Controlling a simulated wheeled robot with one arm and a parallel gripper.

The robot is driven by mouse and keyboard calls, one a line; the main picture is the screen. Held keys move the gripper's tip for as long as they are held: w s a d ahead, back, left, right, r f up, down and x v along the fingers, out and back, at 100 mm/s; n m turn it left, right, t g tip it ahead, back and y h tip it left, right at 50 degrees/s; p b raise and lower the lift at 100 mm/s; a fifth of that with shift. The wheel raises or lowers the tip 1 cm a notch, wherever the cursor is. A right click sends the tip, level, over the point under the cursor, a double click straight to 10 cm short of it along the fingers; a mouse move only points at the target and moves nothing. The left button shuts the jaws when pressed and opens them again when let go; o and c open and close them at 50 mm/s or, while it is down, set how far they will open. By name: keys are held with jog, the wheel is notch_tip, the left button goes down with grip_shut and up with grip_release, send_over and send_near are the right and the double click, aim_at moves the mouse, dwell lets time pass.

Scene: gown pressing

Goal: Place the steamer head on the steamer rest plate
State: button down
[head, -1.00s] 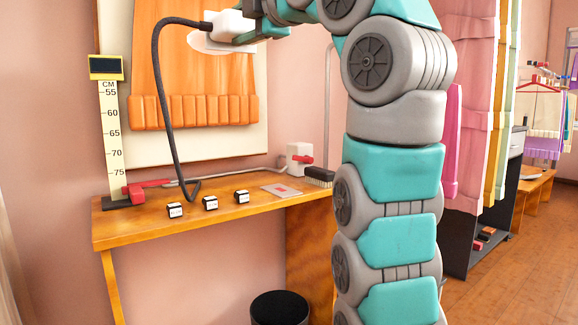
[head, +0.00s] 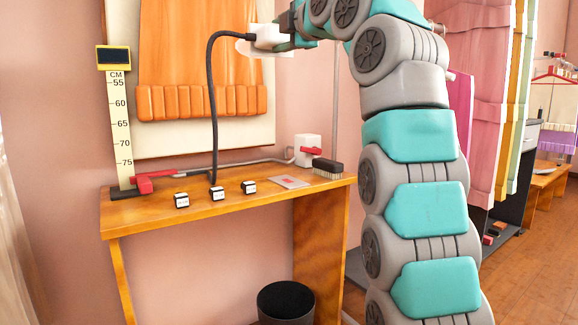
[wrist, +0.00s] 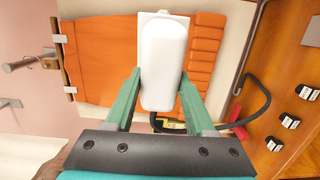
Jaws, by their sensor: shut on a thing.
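The white steamer head (head: 266,41) is held in the air in front of the right edge of the orange gown's panel, well above the table. A dark hose hangs from it. My gripper (head: 285,40) is shut on the steamer head. In the wrist view the steamer head (wrist: 163,60) sits between the two green fingers of my gripper (wrist: 158,82). A flat pale plate with a red mark (head: 289,182), apparently the steamer rest plate, lies on the table's right part, apart from the steamer head. A bare plate (wrist: 312,32) shows partly at the wrist view's right edge.
On the wooden table (head: 150,215) stand several small labelled blocks (head: 216,191), a brush (head: 327,168) right of the plate, and a red-handled clamp (head: 150,182) by the ruler (head: 121,130). The orange gown (head: 200,60) hangs behind. A black bin (head: 286,302) stands below.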

jog(key=shift+w+d, duration=0.25)
jog(key=shift+w, duration=0.15)
jog(key=shift+w+d+f, duration=0.1)
jog(key=shift+w+f, duration=0.15)
jog(key=shift+w, duration=0.05)
jog(key=shift+w+d+f, duration=0.15)
jog(key=shift+w+f, duration=0.05)
jog(key=shift+w+d+r, duration=0.1)
jog(key=shift+w+d, duration=0.05)
jog(key=shift+w, duration=0.05)
jog(key=shift+w+d+h, duration=0.1)
jog(key=shift+w+h, duration=0.15)
jog(key=shift+h, duration=0.05)
jog(key=shift+w+d+f+m, duration=0.3)
jog(key=shift+w+d+f, duration=0.2)
jog(key=shift+w+f, duration=0.15)
jog(key=shift+w+d+r, duration=0.1)
jog(key=shift+w+r, duration=0.05)
jog(key=shift+w+d+t+h, duration=0.1)
jog(key=shift+w+t+h, duration=0.15)
jog(key=shift+t+h, duration=0.05)
